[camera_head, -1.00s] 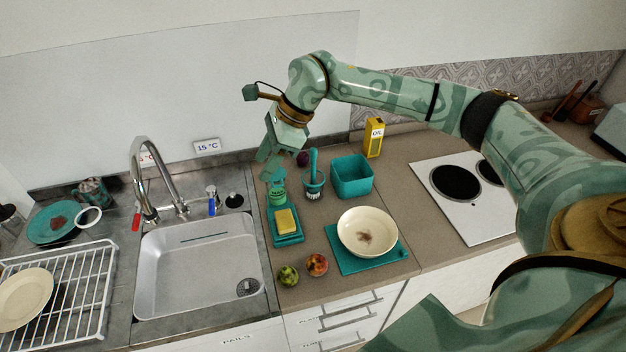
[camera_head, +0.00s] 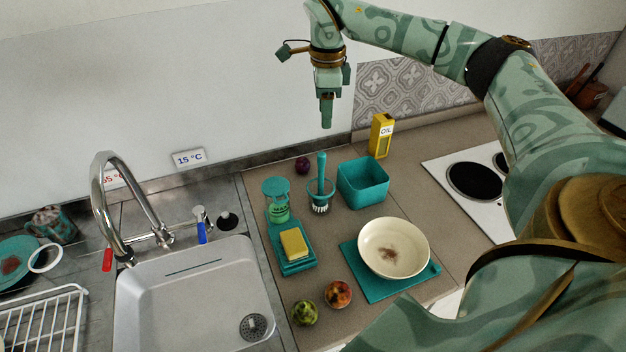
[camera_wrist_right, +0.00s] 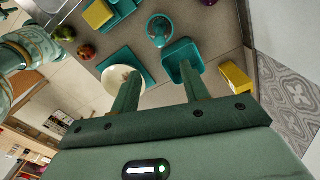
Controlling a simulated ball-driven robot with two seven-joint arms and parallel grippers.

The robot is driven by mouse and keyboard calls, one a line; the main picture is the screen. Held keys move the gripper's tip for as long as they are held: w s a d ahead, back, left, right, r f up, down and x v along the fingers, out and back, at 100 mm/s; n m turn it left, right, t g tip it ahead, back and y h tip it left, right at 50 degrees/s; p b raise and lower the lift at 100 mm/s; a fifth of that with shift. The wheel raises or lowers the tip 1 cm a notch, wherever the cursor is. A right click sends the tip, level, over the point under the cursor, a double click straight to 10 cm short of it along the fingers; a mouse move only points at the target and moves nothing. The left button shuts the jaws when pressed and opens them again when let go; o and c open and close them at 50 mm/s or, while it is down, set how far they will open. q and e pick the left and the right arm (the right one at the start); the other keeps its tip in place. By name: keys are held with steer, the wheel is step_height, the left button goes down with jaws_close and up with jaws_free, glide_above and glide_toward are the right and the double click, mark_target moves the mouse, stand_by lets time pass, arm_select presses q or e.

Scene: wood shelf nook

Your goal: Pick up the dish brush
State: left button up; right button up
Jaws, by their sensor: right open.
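The dish brush (camera_head: 321,174) stands upright on the counter in the head view, its teal handle up and its bristles inside or against a teal holder. It also shows from above in the right wrist view (camera_wrist_right: 159,30). My right gripper (camera_head: 327,126) is open and empty, pointing down above and a little behind the brush, well clear of it. Its two fingers show apart in the right wrist view (camera_wrist_right: 158,88). My left gripper is not in view.
Close to the brush stand a teal soap dispenser (camera_head: 277,204) on its left and a teal bin (camera_head: 363,185) on its right. A yellow oil carton (camera_head: 380,136), a plum (camera_head: 302,165), a sponge (camera_head: 294,243) and a bowl (camera_head: 372,235) are near. The sink (camera_head: 195,300) lies left.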

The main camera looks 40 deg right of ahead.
mark_target(322, 151)
steer(key=f, duration=0.1)
steer(key=w+f, duration=0.1)
steer(key=shift+w+f+b, duration=0.2)
steer(key=shift+f+b, duration=0.2)
steer(key=f, duration=0.4)
steer(key=f+b, duration=0.1)
steer(key=f, duration=0.3)
steer(key=shift+s+f, duration=0.2)
steer(key=shift+f, duration=0.2)
steer(key=shift+w+f, duration=0.1)
steer(key=shift+f, duration=0.2)
steer(key=f, duration=0.3)
steer(key=f+b, duration=0.1)
steer(key=shift+s+a+f, duration=0.25)
steer(key=shift+s, duration=0.15)
steer(key=shift+w+f, duration=0.1)
steer(key=shift+f, duration=0.4)
steer(key=shift+r, duration=0.1)
jaws_close()
